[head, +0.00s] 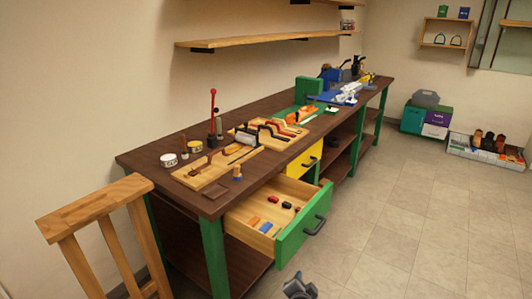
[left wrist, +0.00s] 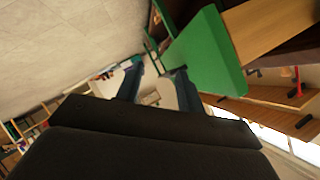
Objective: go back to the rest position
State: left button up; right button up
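My left gripper (head: 299,287) shows at the bottom edge of the head view, in front of the workbench and below the open drawer's green front (head: 303,229). In the left wrist view, the two blue-grey fingers of this gripper (left wrist: 158,78) stand apart with nothing between them. A green panel, which looks like the drawer front (left wrist: 207,55), is close beside the fingers on the right in that view. I cannot tell the exact gap. My right gripper is in neither view.
The workbench (head: 133,158) carries tools on wooden boards and small cans. The pulled-out drawer (head: 246,214) holds several small items and juts over the floor. A wooden chair-like frame (head: 92,210) stands at the left. The floor (head: 400,220) to the right is clear.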

pick_arm(q)
jog(key=s+a+n+g, duration=0.7)
jog(key=s+a, duration=0.7)
jog(key=a, duration=0.2)
jog(key=s+a+f+g, duration=0.1)
jog(key=s+a, duration=0.2)
jog(key=s, duration=0.3)
jog(key=s+a+f+n+g+p, duration=0.1)
jog(key=s+a+f, duration=0.1)
jog(key=s, duration=0.4)
jog(key=s+a+f+g+p, duration=0.1)
jog(key=s+a+f, duration=0.1)
jog(key=s+a, duration=0.2)
jog(key=s, duration=0.3)
jog(key=shift+a+f+n+y, duration=0.25)
jog(key=shift+n+y, duration=0.15)
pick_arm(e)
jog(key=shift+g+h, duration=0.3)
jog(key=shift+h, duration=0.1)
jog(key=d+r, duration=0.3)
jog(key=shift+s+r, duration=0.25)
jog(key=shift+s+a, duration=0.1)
pick_arm(q)
jog(key=shift+w, duration=0.1)
